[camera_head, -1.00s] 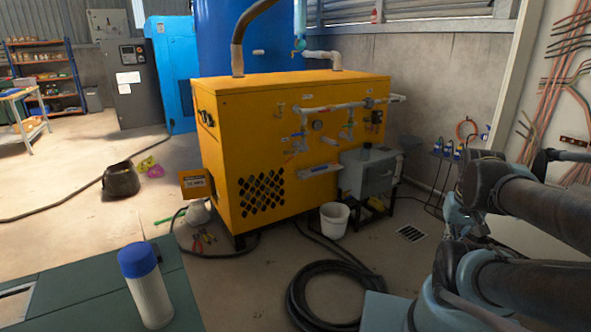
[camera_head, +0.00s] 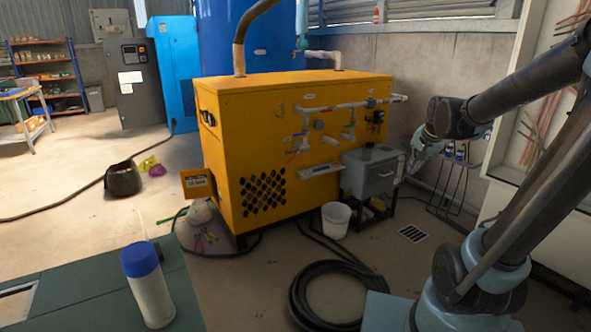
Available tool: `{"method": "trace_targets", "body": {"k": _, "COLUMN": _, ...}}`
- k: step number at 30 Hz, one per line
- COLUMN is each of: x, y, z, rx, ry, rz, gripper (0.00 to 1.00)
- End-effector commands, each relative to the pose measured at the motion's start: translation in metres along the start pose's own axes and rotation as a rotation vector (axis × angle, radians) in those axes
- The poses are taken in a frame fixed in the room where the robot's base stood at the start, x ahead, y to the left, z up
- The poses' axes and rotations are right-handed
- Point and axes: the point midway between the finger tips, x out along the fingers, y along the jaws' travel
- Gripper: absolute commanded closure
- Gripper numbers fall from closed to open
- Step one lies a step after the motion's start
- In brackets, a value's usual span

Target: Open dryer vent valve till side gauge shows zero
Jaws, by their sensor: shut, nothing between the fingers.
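The orange dryer cabinet (camera_head: 300,140) stands in the middle, with grey pipework (camera_head: 345,106) across its right-hand face. A small round gauge (camera_head: 319,125) sits on that face below the pipe; its needle is too small to read. Small valves with handles, one reddish (camera_head: 293,156), are near the gauge; I cannot tell which is the vent valve. My gripper (camera_head: 412,165) hangs at the right, just right of the grey box, apart from the dryer pipework. It is small in view and appears shut and empty.
A grey box (camera_head: 370,172) on a dark stand and a white bucket (camera_head: 335,218) stand before the dryer. A coiled black hose (camera_head: 335,295) lies on the floor. A green-topped bench (camera_head: 90,285) with a blue-capped bottle (camera_head: 147,285) is at front left. Blue-topped items stand on a rack at right.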

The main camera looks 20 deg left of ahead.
Motion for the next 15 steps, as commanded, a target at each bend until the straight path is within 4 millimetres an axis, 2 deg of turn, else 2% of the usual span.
{"method": "trace_targets", "body": {"k": 1, "x": 0.008, "y": -0.017, "z": -0.01, "rx": 0.03, "ry": 0.007, "rz": -0.019, "gripper": 1.0}}
{"method": "trace_targets", "body": {"k": 6, "x": 0.037, "y": -0.069, "z": -0.036, "rx": 0.152, "ry": 0.029, "rz": -0.086, "gripper": 1.0}}
{"method": "trace_targets", "body": {"k": 15, "x": 0.099, "y": -0.162, "z": -0.066, "rx": 0.369, "ry": 0.038, "rz": -0.215, "gripper": 1.0}}
